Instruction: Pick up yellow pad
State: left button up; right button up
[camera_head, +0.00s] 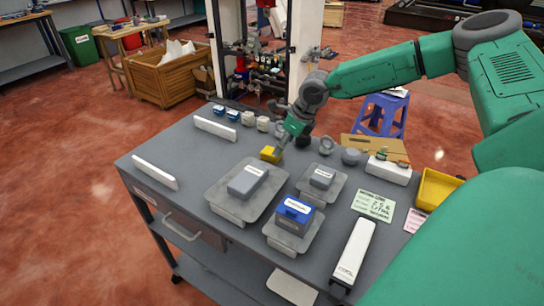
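The yellow pad (269,155) is a small yellow block at the middle of the grey workbench (150,158). It shows at the fingertips of my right gripper (279,146), whose green arm comes in from the right. The gripper points down and left at the pad, and its tips meet or overlap the pad's upper right side. The fingers are too small here to tell whether they are shut on the pad. I cannot tell whether the pad rests on the bench or is just above it. My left gripper is out of view.
Grey trays hold a grey block (247,181), a smaller grey block (321,178) and a blue box (295,212). Several small parts stand along the back edge. A yellow bin (437,188) is at the right. White bars lie around the bench; its left front is fairly clear.

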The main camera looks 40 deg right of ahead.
jog(key=shift+w+x, duration=0.2)
jog(key=shift+x, duration=1.3)
jog(key=shift+w+x, duration=0.2)
jog(key=shift+x, duration=1.35)
jog(key=shift+r, duration=0.2)
jog(key=shift+d, duration=0.1)
jog(key=shift+c, duration=0.5)
jog(key=c, duration=0.9)
